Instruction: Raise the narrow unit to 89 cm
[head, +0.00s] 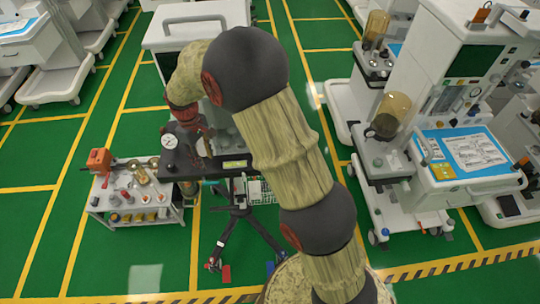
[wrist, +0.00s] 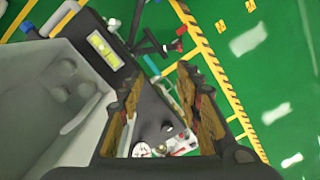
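A narrow unit (head: 213,171) with a dark flat top and a lit yellow-green display (head: 235,164) stands on dark splayed legs (head: 240,215) in the middle of the head view. In the wrist view its dark top (wrist: 155,112) runs below my fingers, with the display (wrist: 103,50) at upper left. A small round knob (wrist: 167,128) shows on the top. My gripper (wrist: 158,78) is open, its two fingers apart over the dark top, with nothing seen held. In the head view my gripper (head: 195,130) hangs at the unit's far left end. I cannot tell whether it touches.
A small trolley (head: 135,212) with bottles and an orange device (head: 99,160) stands close left. A large pale cart (head: 185,37) is behind. An anaesthesia cart (head: 440,190) with a blue tray mat stands right. Green floor is free at front left.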

